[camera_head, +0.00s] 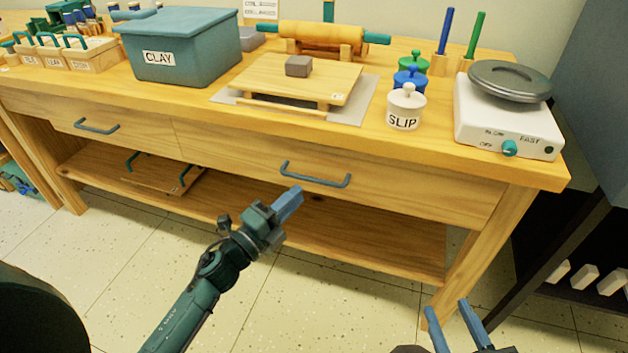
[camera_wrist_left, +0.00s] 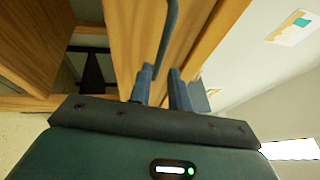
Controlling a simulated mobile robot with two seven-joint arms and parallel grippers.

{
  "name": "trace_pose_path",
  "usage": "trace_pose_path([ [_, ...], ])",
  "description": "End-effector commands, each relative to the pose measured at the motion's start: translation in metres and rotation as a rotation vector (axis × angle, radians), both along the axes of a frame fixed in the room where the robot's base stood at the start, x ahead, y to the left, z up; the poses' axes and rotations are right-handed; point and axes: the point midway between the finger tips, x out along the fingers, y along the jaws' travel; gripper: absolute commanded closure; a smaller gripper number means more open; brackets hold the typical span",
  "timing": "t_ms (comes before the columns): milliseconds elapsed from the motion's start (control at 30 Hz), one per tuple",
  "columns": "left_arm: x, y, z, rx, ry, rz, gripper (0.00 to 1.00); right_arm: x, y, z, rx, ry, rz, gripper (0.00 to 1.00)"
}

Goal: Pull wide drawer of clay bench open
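The clay bench (camera_head: 470,160) is wooden, with two front drawers. The wide drawer (camera_head: 400,190) is the right one and looks shut, its front flush with the bench. It has a dark blue-grey bar handle (camera_head: 315,182). My left gripper (camera_head: 291,203) is just below and in front of this handle, near its left end. In the left wrist view its two fingers (camera_wrist_left: 161,86) are apart, and the handle (camera_wrist_left: 169,35) runs just ahead of the gap between them; I cannot tell whether they touch. My right gripper (camera_head: 449,311) is open and empty at the lower right, away from the bench.
A narrower drawer (camera_head: 90,118) with its own handle is at the left. The bench top carries a clay bin (camera_head: 180,50), a board (camera_head: 290,82), a slip jar (camera_head: 405,108) and a scale-like device (camera_head: 508,120). A lower shelf (camera_head: 370,232) lies below. The floor in front is clear.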

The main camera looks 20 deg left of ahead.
Motion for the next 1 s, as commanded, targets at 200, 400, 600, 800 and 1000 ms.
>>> trace_pose_path([
  [200,0.038,-0.018,0.007,0.0,-0.001,0.0,0.81,0.0,0.001,-0.001,0.002,-0.019,0.004,0.64],
  [400,0.057,-0.026,0.01,-0.002,0.001,0.0,0.81,0.0,0.001,0.0,0.004,-0.032,0.007,0.64],
  [600,0.061,-0.028,0.011,-0.001,0.003,0.001,0.81,0.0,0.002,0.0,0.004,-0.035,0.007,0.64],
  [800,0.06,-0.028,0.011,-0.002,0.002,0.001,0.84,0.0,0.002,0.0,0.003,-0.037,0.008,0.64],
  [1000,0.06,-0.028,0.011,-0.002,0.002,0.001,1.0,0.0,0.002,0.0,0.003,-0.036,0.008,0.64],
])
